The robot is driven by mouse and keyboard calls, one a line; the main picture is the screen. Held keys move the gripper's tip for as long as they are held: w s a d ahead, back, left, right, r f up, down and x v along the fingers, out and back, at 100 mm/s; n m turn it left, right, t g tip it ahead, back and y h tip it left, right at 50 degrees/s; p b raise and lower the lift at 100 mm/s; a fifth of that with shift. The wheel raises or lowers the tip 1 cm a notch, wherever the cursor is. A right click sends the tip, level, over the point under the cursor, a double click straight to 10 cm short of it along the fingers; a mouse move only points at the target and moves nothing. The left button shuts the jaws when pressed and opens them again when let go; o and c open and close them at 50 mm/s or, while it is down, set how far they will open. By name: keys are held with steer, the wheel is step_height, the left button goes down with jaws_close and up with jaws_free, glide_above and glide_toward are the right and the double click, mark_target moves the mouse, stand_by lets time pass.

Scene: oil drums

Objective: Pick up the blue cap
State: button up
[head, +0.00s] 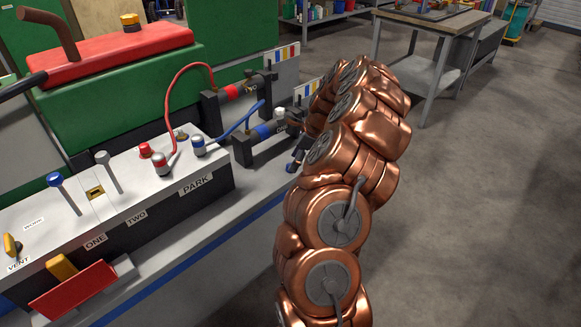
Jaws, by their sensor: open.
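I cannot tell for certain which blue part is the blue cap. A blue-topped plug (198,146) with a pale body stands on the grey panel by the PARK label, with a blue hose running from it. A small dark blue part (298,154) shows beside my wrist, below that block. My gripper (295,160) is at the far end of my copper arm, beside the lower coupling block, open and partly hidden by the arm.
A green tank with a red top stands behind. Open floor (470,220) lies right; a workbench (430,25) stands beyond.

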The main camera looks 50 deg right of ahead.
steer(key=shift+x, duration=1.15)
steer(key=shift+c, duration=0.2)
steer(key=c, duration=0.8)
steer(key=shift+r, duration=0.15)
